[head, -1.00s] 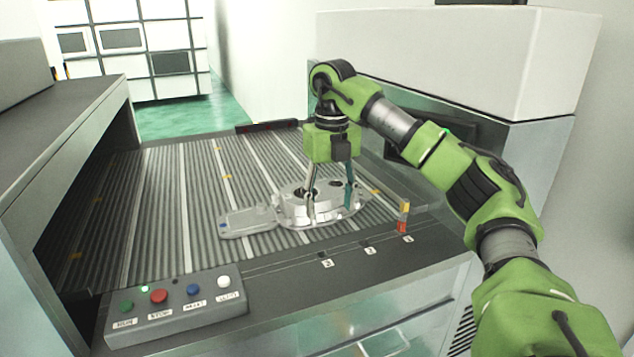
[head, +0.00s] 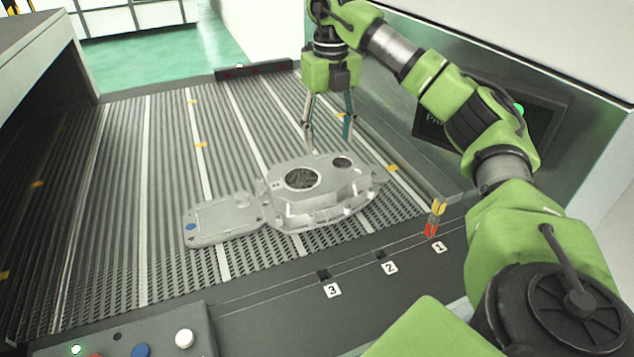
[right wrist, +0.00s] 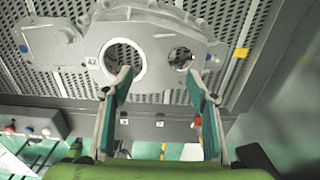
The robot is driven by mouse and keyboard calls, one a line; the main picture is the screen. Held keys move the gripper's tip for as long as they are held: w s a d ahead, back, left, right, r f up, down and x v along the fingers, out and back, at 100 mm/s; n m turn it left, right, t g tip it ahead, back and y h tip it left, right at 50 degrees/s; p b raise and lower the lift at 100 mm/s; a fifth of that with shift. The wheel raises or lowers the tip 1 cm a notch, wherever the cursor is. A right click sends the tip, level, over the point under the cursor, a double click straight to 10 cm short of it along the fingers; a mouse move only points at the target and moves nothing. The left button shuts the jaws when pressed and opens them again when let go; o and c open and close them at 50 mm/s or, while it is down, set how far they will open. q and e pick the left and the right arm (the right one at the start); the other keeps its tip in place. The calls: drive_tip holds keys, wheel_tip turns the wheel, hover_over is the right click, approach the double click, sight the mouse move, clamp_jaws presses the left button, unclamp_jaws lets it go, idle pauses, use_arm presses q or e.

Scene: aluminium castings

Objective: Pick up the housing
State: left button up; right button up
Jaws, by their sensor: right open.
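The housing (head: 330,205) is a silver-grey aluminium casting lying on the ribbed conveyor surface. It has one large and one small round opening and a flat plate-like section at its left with a blue dot. Contact cannot be told. My left gripper is out of view.
A dark front rail with slots numbered 1, 2 and 3 runs along the near edge. A red and yellow peg (head: 434,218) stands at slot 1. A button box (head: 165,335) is at lower left. A metal wall bounds the right; the ribbed bed (head: 150,180) left of the housing is clear.

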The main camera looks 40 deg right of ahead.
sight(325, 167)
wheel_tip(325, 167, down, 6)
drive_tip(key=shift+r+b, duration=0.1)
drive_tip(key=shift+b, duration=0.6)
drive_tip(key=shift+f, duration=0.35)
drive_tip(key=shift+a+f, duration=0.1)
drive_tip(key=shift+f, duration=0.1)
drive_tip(key=f, duration=0.1)
drive_tip(key=f+p, duration=0.2)
drive_tip(key=shift+a+f, duration=0.2)
drive_tip(key=shift+a, duration=0.05)
drive_tip(key=shift+w+f, duration=0.1)
drive_tip(key=shift+f, duration=0.5)
clamp_jaws()
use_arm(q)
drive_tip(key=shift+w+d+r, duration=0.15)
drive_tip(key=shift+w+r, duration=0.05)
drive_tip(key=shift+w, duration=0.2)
use_arm(e)
drive_tip(key=shift+w+r, duration=0.1)
drive_tip(key=shift+r, duration=0.05)
